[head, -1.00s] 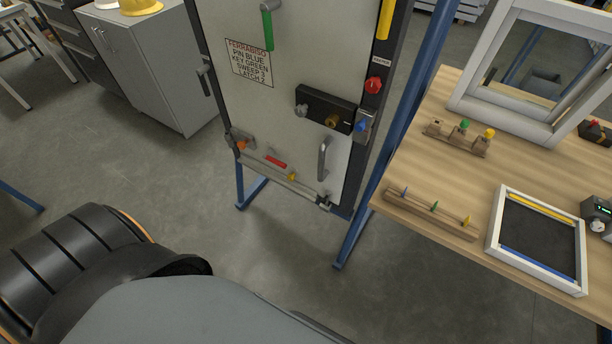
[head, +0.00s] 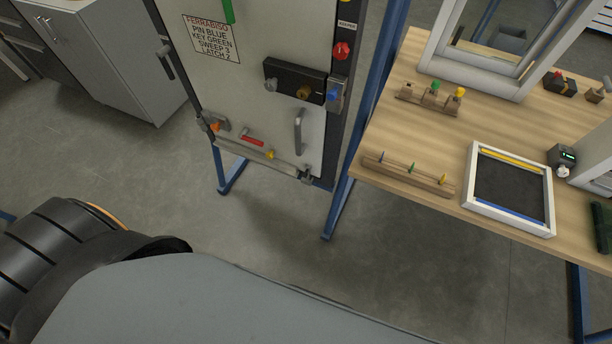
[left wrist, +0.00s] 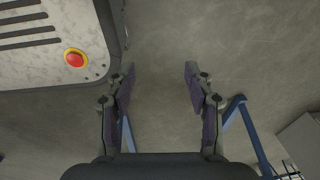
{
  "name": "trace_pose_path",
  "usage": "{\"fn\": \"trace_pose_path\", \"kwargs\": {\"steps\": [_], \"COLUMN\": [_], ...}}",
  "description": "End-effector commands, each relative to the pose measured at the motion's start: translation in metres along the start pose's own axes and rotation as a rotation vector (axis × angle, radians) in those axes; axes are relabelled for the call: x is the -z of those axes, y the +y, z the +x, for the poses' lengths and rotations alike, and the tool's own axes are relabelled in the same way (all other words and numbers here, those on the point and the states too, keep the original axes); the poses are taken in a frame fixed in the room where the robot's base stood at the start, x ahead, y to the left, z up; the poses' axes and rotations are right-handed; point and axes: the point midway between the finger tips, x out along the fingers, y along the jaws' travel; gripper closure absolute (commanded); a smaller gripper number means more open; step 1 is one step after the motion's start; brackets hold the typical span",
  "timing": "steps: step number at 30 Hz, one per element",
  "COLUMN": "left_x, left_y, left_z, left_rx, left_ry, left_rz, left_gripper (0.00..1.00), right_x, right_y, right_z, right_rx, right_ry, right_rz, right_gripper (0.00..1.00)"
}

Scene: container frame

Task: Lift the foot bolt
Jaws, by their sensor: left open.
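A pale door panel (head: 240,95) stands upright in a blue frame in the head view. Small fittings line its bottom edge: an orange-tipped piece (head: 214,125) at the left, a red handle (head: 252,140), a yellow knob (head: 270,154), and a small dark metal fitting (head: 306,176) at the lower right corner. This corner fitting looks like the foot bolt, but it is too small to be sure. My left gripper (left wrist: 160,72) is open and empty over bare floor in the left wrist view, with no door fitting between its fingers. My right gripper is not in view.
A wooden table (head: 400,133) stands right of the door, with a peg rail (head: 408,175), a white-framed tray (head: 470,207) and a window frame. A blue post (head: 342,200) stands between door and table. A grey cabinet (head: 110,60) is at the left. Floor before the door is clear.

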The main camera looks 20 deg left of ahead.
Motion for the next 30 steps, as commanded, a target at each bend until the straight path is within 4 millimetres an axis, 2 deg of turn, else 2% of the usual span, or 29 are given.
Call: {"fn": "trace_pose_path", "kwargs": {"steps": [9, 11, 13, 14, 16, 17, 18, 20, 21, 23, 24, 27, 30], "left_x": [0.000, -0.001, 0.013, 0.026, 0.075, 0.104, 0.145, 0.209, 0.247, 0.296, 0.321, 0.365, 0.384], "left_y": [0.000, -0.002, -0.001, 0.000, 0.006, 0.009, 0.013, 0.019, 0.023, 0.029, 0.033, 0.039, 0.043], "left_z": [0.000, 0.001, 0.009, 0.016, 0.035, 0.041, 0.045, 0.039, 0.027, 0.001, -0.020, -0.074, -0.116], "left_rx": [0.000, 0.002, 0.003, 0.002, -0.003, -0.008, -0.018, -0.040, -0.060, -0.096, -0.120, -0.180, -0.224], "left_ry": [-0.001, -0.001, 0.037, 0.073, 0.208, 0.287, 0.408, 0.601, 0.729, 0.910, 1.020, 1.247, 1.390], "left_rz": [0.000, 0.000, -0.005, -0.010, -0.031, -0.042, -0.062, -0.091, -0.111, -0.136, -0.149, -0.170, -0.179], "left_gripper": [0.47, 0.52, 0.56, 0.56, 0.56, 0.56, 0.56, 0.56, 0.56, 0.56, 0.56, 0.56, 0.56], "right_x": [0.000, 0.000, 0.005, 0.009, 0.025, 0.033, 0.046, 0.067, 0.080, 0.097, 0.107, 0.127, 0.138], "right_y": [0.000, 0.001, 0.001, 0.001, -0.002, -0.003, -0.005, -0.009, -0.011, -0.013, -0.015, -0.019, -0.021], "right_z": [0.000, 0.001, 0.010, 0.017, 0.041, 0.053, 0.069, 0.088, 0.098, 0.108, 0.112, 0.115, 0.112], "right_rx": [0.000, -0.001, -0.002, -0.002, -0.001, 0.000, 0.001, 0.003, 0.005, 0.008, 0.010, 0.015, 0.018], "right_ry": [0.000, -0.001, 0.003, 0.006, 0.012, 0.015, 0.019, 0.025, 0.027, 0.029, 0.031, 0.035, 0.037], "right_rz": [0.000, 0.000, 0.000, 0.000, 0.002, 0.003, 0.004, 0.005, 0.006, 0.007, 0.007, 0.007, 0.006], "right_gripper": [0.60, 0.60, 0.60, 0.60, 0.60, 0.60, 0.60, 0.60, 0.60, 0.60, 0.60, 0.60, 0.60]}}
